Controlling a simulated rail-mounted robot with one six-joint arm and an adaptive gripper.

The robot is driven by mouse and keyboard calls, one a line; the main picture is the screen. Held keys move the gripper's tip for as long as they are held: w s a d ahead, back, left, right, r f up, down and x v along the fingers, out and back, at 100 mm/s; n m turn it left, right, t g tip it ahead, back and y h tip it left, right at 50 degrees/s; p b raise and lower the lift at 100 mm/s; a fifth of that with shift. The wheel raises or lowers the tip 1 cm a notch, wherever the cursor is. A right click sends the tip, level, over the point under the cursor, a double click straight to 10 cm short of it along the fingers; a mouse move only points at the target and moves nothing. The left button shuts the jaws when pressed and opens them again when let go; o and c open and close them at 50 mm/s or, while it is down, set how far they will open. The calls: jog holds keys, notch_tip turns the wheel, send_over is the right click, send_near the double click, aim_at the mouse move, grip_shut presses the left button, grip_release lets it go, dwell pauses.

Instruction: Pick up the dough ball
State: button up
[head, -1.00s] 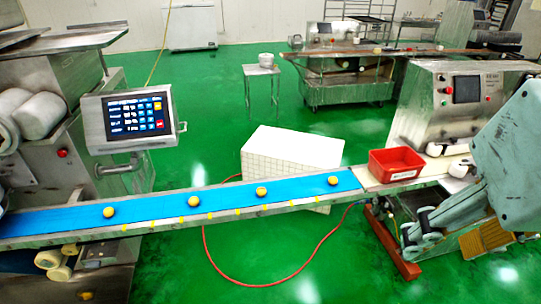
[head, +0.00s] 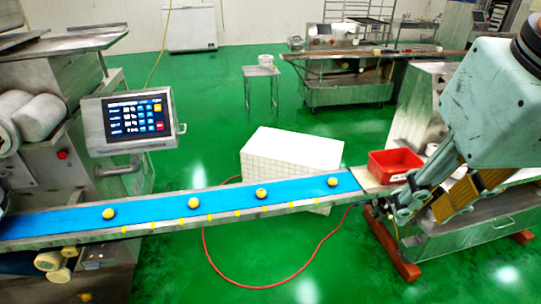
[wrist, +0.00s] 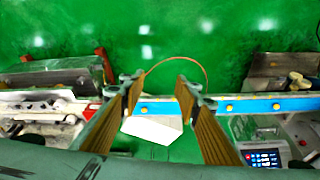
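Several yellow dough balls lie spaced in a row on the blue conveyor belt (head: 150,211). The rightmost dough ball (head: 333,181) is near the belt's right end; others follow leftward: a second ball (head: 261,193), a third ball (head: 193,203), and one more farther left. My gripper (head: 440,203) is in the air at the right, beyond the belt's end and apart from the balls. In the wrist view its two brown-padded fingers (wrist: 158,88) are spread wide with nothing held between them. One dough ball (wrist: 145,110) shows between the fingers, farther off on the belt.
A red tray (head: 396,163) stands just past the belt's right end, close to my gripper. A control panel (head: 127,122) overhangs the belt's left part. A white box (head: 292,152) stands behind the belt. The space above the belt's middle is clear.

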jog(key=w+a+f+n+g+p, duration=0.15)
jog(key=w+a, duration=0.25)
jog(key=w, duration=0.7)
jog(key=w+a+f+n+y, duration=0.15)
jog(key=w+a, duration=0.25)
jog(key=w, duration=0.7)
jog(key=w+a+f+n+g, duration=0.1)
jog(key=w+a+f+n, duration=0.2)
jog(key=w, duration=0.9)
jog(key=w+a+f+n, duration=0.1)
jog(key=w+a+f, duration=0.4)
jog(key=f, duration=0.4)
jog(key=w+a+f+n+g+p, duration=0.1)
jog(key=w+a+f, duration=0.5)
jog(key=w+f, duration=0.2)
jog(key=w+a+f+n+p, duration=0.1)
jog(key=w+a+f, duration=0.4)
jog(key=f, duration=0.6)
jog(key=shift+w+a+f+n+g, duration=0.15)
jog(key=shift+w+a+n+g, duration=0.2)
jog(key=shift+w, duration=0.3)
jog(key=shift+d, duration=0.1)
send_over(262, 190)
jog(key=shift+w+d+f, duration=0.1)
jog(key=shift+d+f, duration=0.1)
jog(key=shift+f, duration=1.95)
jog(key=shift+w+d+f, duration=0.1)
jog(key=shift+d+f, duration=0.05)
jog(key=shift+f, duration=1.95)
jog(key=shift+f, duration=0.15)
